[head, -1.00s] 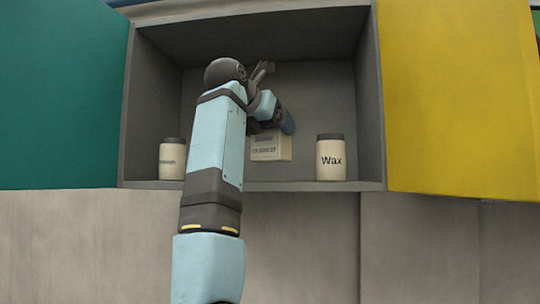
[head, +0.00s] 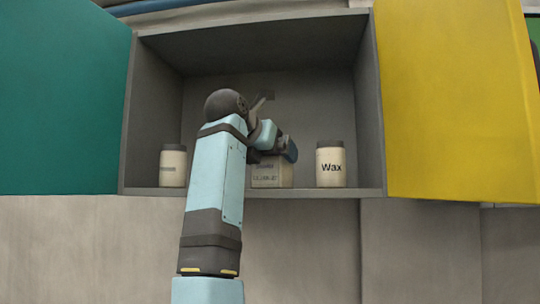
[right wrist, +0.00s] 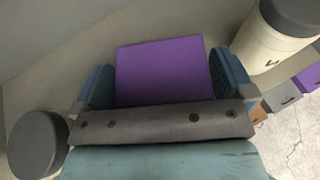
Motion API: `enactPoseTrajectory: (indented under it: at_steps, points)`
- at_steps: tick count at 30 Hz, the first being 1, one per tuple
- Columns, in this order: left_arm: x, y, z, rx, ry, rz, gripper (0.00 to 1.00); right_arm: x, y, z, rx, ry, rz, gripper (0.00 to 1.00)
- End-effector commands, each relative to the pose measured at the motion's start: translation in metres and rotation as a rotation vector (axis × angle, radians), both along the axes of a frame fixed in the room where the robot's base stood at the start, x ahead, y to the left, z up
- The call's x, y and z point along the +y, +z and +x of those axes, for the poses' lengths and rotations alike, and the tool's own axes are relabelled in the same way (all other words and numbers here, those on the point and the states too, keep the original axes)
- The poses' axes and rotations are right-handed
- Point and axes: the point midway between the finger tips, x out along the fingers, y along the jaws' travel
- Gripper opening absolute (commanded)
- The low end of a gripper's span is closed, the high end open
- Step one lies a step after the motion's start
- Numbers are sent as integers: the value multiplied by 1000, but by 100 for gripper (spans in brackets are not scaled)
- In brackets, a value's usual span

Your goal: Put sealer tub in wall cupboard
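The sealer tub (head: 270,178) is a boxy cream container. It stands in the wall cupboard (head: 250,191) between two jars, with its base about level with the shelf; the contact is not clear. Its label is too blurred to read. Its purple top (right wrist: 165,72) fills the middle of the right wrist view. My right gripper (head: 272,147) reaches into the cupboard from above the tub. Its two dark blue fingers (right wrist: 162,85) sit close against opposite sides of the tub. My left gripper is not in view.
A Wax jar (head: 331,168) stands right of the tub and another dark-lidded jar (head: 173,168) stands left. The green door (head: 60,100) and yellow door (head: 455,100) flank the open cupboard. There is free shelf between the tub and the Wax jar.

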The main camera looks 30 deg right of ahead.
Motion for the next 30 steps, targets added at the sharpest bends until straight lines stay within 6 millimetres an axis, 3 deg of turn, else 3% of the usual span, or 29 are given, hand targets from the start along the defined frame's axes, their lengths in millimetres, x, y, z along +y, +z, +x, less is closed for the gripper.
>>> enactPoseTrajectory:
  at_steps: [5, 21, 30]
  points:
    - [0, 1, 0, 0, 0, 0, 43, 7, 6, -4, -1, 0, 0, 100]
    - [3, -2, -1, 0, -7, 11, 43, 87, 45, -51, -2, 0, -1, 100]
    - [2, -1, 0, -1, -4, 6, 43, 96, 49, -56, 0, -1, 0, 100]
